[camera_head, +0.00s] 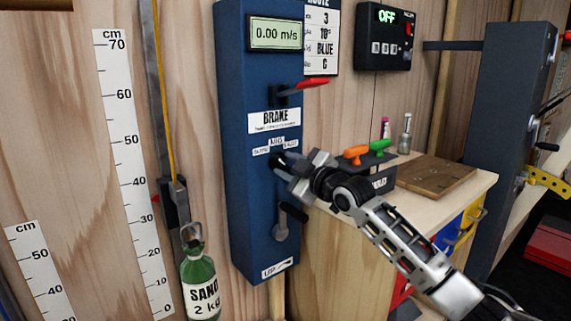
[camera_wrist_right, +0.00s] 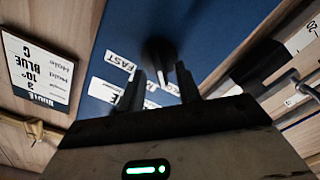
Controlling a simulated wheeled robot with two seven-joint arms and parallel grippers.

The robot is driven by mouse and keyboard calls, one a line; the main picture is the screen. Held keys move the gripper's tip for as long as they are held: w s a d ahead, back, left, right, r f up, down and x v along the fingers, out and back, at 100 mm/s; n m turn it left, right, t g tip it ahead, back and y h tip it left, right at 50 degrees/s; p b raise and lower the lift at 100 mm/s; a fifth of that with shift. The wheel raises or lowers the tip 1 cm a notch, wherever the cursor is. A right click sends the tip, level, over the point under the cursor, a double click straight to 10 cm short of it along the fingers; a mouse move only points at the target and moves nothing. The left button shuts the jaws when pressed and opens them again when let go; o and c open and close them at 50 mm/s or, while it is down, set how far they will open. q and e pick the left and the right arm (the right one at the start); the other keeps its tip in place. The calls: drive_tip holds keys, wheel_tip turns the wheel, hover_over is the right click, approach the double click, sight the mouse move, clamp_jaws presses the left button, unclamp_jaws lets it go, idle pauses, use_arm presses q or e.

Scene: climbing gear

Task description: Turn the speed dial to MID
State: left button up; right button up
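The speed dial (camera_wrist_right: 158,50) is a dark round knob on the blue machine column (camera_head: 239,100). In the head view it is mostly behind my right gripper (camera_head: 280,162). Small white labels (camera_head: 277,142) sit above it; in the wrist view the FAST label (camera_wrist_right: 121,62) reads upside down. In the wrist view the two fingers of my right gripper (camera_wrist_right: 163,75) stand apart, with the dial at their tips. Whether they touch it is unclear, and the dial's pointer direction cannot be read. My left gripper is not in view.
A red-handled brake lever (camera_head: 312,83) is above the dial and a grey crank (camera_head: 281,230) below. The display (camera_head: 276,34) reads 0.00 m/s. A green sand bottle (camera_head: 199,283) hangs left. A workbench (camera_head: 478,185) with orange and green-handled tools stands right.

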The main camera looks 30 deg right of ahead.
drive_tip(key=shift+w+a, duration=0.1)
drive_tip(key=shift+w, duration=0.6)
clamp_jaws()
